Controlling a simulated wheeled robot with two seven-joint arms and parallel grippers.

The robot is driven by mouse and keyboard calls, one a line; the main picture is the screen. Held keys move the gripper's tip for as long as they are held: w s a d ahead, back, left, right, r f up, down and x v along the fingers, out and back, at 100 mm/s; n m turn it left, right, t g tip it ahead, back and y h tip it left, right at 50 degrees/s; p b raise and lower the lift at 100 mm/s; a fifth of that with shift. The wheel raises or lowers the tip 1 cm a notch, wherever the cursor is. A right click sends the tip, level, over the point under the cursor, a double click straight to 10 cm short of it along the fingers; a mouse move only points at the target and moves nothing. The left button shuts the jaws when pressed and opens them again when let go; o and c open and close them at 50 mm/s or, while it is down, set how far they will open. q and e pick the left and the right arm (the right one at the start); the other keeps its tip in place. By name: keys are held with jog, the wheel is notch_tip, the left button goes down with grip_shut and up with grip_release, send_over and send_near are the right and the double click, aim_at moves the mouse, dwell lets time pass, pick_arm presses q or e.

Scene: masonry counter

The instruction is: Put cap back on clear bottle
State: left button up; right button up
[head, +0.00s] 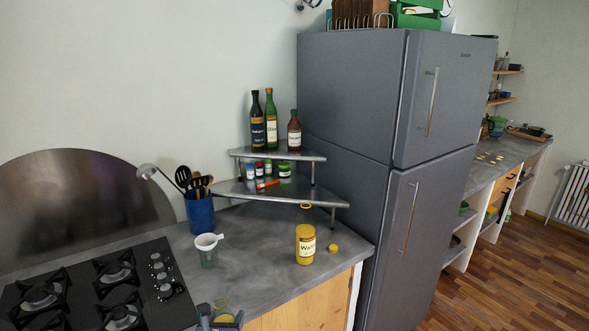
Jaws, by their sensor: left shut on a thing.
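A bottle with yellow contents and a pale label (305,246) stands upright on the grey counter near its right front edge. An orange ring shows above it, but I cannot tell whether that is its mouth. A small yellow cap (333,248) lies on the counter just right of the bottle, apart from it. My left gripper (221,312) is at the bottom edge, in front of the counter and well left of the bottle. It is shut on a small, yellowish, partly see-through thing, cut off by the frame and too unclear to name. My right gripper is not in view.
A clear cup with a white strainer (207,249) and a blue utensil holder (201,213) stand left of the bottle. A black gas hob (140,275) fills the left. A corner shelf (320,198) with bottles and jars stands behind; a tall grey fridge (350,115) bounds the right.

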pick_arm(q)
jog(key=shift+r, duration=0.1)
dwell(0.3)
jog(key=s+d+f+m+g+h, duration=0.1)
jog(key=s+d+f+m+h, duration=0.1)
jog(key=d+f+h, duration=0.1)
jog(key=s+d+f+m+g+h, duration=0.1)
jog(key=s+d+f+m+h, duration=0.2)
jog(key=d+f, duration=0.3)
jog(key=s+d+f+m+g+h, duration=0.1)
jog(key=s+d+f+m+h, duration=0.1)
jog(key=d+f+m, duration=0.1)
jog(key=shift+s+d+f+h, duration=0.35)
jog(key=shift+d+f+h, duration=0.05)
jog(key=shift+d+f, duration=0.4)
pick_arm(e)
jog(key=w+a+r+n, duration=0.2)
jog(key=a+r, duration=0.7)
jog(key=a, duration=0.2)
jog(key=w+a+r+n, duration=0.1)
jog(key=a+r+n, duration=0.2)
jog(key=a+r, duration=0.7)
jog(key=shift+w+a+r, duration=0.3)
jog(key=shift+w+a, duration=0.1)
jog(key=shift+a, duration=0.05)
